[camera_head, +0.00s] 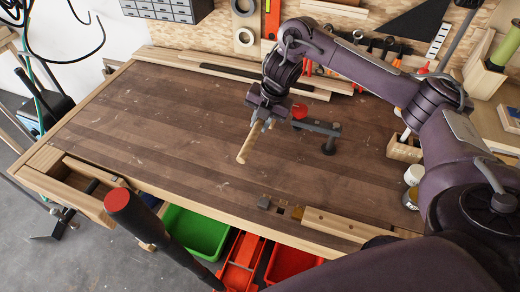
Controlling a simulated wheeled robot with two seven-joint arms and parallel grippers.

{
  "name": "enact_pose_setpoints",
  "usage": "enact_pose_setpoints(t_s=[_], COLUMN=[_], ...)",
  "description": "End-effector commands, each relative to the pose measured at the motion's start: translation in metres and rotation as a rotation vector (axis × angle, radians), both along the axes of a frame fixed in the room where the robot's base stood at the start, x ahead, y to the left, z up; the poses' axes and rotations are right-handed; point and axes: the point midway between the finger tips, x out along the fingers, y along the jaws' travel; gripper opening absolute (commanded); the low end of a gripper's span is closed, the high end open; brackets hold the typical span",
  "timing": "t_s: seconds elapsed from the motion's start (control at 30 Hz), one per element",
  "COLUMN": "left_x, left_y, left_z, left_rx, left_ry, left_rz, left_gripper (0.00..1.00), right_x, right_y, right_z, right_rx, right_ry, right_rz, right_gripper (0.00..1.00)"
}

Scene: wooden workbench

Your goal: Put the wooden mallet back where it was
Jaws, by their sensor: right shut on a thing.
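My right gripper (266,121) is over the middle of the workbench, pointing down, shut on a pale wooden piece that looks like the wooden mallet (249,144). The pale piece slants down to the left from the fingers. Its upper part is hidden by the gripper, so I cannot make out the mallet's head. I cannot tell whether its lower end touches the bench top. My left gripper is not in view.
The bench top (150,125) is mostly clear to the left. A dark clamp-like tool (325,131) with a red part lies just right of the gripper. Green (195,232) and red (290,263) bins sit below the front edge. A red-ended dark rod (122,203) rises at front left.

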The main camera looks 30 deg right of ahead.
Motion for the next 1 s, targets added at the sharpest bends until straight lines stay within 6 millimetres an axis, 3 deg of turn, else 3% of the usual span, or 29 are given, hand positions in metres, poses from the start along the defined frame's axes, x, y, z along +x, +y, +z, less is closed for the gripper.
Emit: enact_pose_setpoints(t_s=[0.03, 0.2, 0.47, 0.6, 0.73, 1.0], left_x=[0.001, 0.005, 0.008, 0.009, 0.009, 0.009], left_y=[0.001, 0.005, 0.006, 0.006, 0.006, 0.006], left_z=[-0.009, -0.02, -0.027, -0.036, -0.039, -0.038], left_rx=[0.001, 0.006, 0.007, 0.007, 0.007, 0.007], left_ry=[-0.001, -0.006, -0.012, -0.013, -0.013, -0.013], left_rz=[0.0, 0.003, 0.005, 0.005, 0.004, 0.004], left_gripper=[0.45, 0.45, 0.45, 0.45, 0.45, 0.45], right_x=[-0.001, 0.0, 0.001, 0.0, 0.001, 0.001], right_y=[0.001, 0.001, 0.001, 0.001, 0.001, 0.0], right_z=[-0.02, -0.055, -0.077, -0.1, -0.108, -0.108], right_rx=[0.004, 0.003, 0.001, 0.003, 0.002, 0.0], right_ry=[0.004, 0.002, -0.001, -0.001, -0.002, -0.004], right_rz=[-0.001, -0.001, 0.0, 0.0, 0.001, 0.001], right_gripper=[0.0, 0.0, 0.0, 0.0, 0.0, 0.0])
